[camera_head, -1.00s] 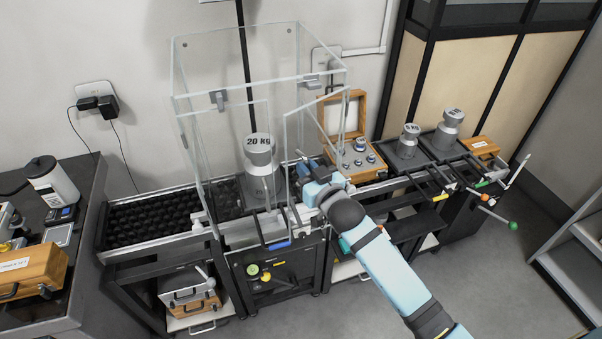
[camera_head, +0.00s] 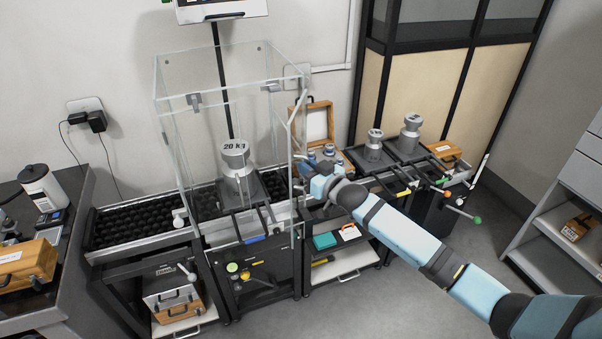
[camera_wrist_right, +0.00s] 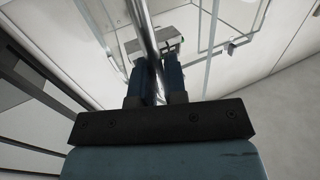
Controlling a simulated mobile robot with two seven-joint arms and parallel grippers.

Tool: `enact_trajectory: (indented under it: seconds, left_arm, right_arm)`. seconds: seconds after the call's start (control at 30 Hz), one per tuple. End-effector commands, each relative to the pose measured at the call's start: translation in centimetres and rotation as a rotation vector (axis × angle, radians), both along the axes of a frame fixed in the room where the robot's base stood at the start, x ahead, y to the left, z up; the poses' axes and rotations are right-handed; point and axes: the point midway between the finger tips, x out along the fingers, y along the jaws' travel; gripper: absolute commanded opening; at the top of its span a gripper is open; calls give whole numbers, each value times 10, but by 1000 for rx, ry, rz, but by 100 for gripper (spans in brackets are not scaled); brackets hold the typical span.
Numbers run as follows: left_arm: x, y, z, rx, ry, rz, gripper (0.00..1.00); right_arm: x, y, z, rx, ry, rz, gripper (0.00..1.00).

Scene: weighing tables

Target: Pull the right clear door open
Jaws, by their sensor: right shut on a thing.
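The clear box (camera_head: 160,95) stands over a 20 KG weight (camera_head: 235,160) on the weighing table. Its right clear door (camera_head: 292,160) shows nearly edge-on at the box's front right and stands swung outward. My right gripper (camera_head: 306,184) is at the door's outer edge, low down. In the right wrist view, the dark blue fingers (camera_wrist_right: 158,82) are shut on the door's upright metal handle bar (camera_wrist_right: 145,35). In the head view the handle is mostly hidden behind the gripper. My left gripper is not in view.
To the right, an open wooden weight case (camera_head: 318,120) and metal weights (camera_head: 373,146) stand close behind my right arm. A black roller bed (camera_head: 130,222) lies left of the box. The floor (camera_head: 380,310) in front is clear.

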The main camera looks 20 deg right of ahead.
Motion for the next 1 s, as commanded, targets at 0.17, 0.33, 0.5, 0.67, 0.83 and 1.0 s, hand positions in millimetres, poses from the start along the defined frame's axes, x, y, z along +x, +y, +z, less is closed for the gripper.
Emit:
enact_trajectory:
  seconds: [0.17, 0.33, 0.5, 0.67, 0.83, 1.0]
  left_arm:
    - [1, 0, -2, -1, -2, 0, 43]
    - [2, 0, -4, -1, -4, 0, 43]
    - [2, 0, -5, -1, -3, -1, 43]
    - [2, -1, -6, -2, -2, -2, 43]
    - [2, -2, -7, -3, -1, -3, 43]
    - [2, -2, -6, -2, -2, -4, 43]
  right_arm:
    - [1, -20, 4, -4, -7, 94, 0]
    - [-1, -32, 5, -2, -7, 167, 0]
    - [-2, -39, 6, 1, -8, 218, 0]
    - [-3, -43, 7, 5, -8, 245, 0]
    - [-3, -45, 7, 6, -10, 255, 0]
    - [-3, -45, 8, 6, -10, 256, 0]
